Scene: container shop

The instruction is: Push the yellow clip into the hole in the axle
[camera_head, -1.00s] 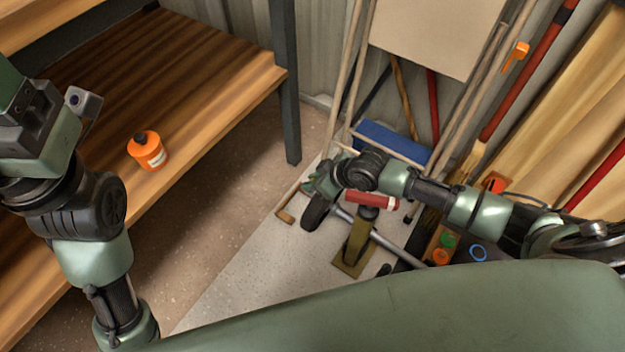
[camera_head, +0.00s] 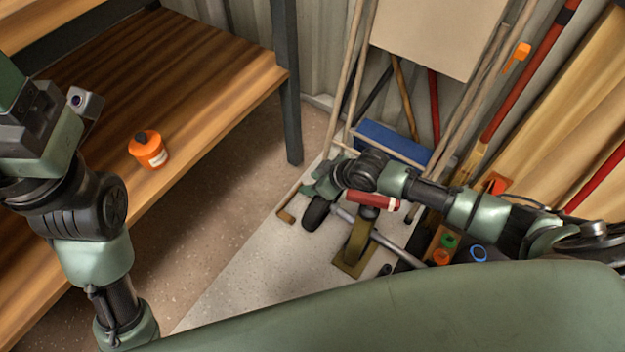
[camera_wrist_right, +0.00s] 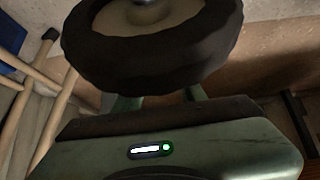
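The metal axle (camera_head: 390,242) lies low at the centre right in the head view, with a black wheel (camera_head: 316,213) at its left end. My right gripper (camera_head: 318,188) is right above this wheel. In the right wrist view the wheel (camera_wrist_right: 150,62) fills the top, with the axle's end (camera_wrist_right: 150,4) at its hub. Two green fingers show apart at their bases below the tyre; the tyre hides their tips. I cannot make out the yellow clip or the hole. My left arm is at the left edge, and its fingers are outside the picture.
A red cylinder (camera_head: 372,201) on an olive stand (camera_head: 355,245) is beside the axle, under my right arm. A blue box (camera_head: 392,141) and long-handled tools stand behind. An orange bottle (camera_head: 148,150) is on the wooden shelf (camera_head: 205,85). The floor between is clear.

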